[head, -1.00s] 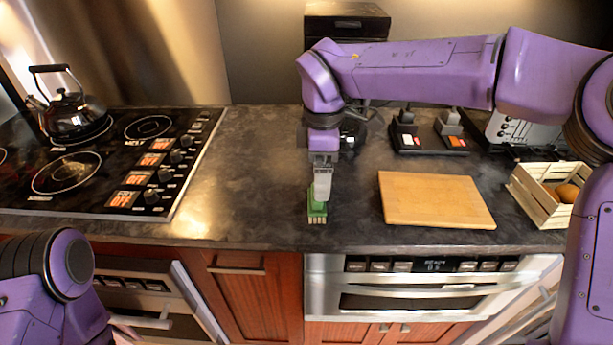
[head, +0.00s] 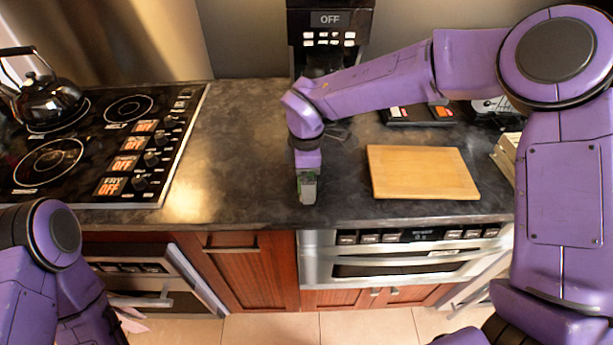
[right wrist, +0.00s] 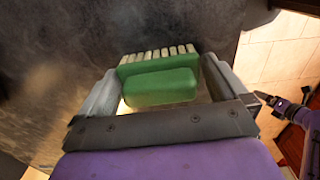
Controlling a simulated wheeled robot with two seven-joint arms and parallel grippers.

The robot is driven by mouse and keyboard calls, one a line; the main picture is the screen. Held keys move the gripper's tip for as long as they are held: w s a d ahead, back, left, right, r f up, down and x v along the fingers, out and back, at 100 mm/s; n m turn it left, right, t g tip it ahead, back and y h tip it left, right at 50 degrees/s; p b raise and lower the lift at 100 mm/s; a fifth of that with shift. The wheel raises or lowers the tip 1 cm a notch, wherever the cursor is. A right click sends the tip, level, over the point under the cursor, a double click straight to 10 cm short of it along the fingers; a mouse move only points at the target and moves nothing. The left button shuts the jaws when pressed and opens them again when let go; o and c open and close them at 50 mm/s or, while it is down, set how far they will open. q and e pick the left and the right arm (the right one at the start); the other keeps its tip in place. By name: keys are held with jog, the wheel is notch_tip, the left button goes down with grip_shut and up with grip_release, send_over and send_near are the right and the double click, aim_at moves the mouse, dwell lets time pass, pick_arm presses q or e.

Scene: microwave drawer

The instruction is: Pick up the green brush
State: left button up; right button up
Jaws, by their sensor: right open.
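The green brush lies on the dark counter near its front edge. In the right wrist view the brush (right wrist: 160,87) shows a green back and a row of pale bristles, between the two fingers. My right gripper (right wrist: 160,80) is open around it, with a finger on each side; I cannot tell if either touches. In the head view my right gripper (head: 307,190) points down at the counter and hides most of the brush. My left arm is at the lower left of the head view. A small purple part with a dark tip in the right wrist view looks like my left gripper (right wrist: 262,98).
A wooden cutting board (head: 422,172) lies right of the gripper. The stove (head: 75,165) with a black kettle (head: 48,100) is on the left. A coffee machine (head: 330,38) stands behind. The microwave drawer (head: 400,262) is below the counter. Counter left of the gripper is clear.

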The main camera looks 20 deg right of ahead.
jog(key=c, duration=0.8)
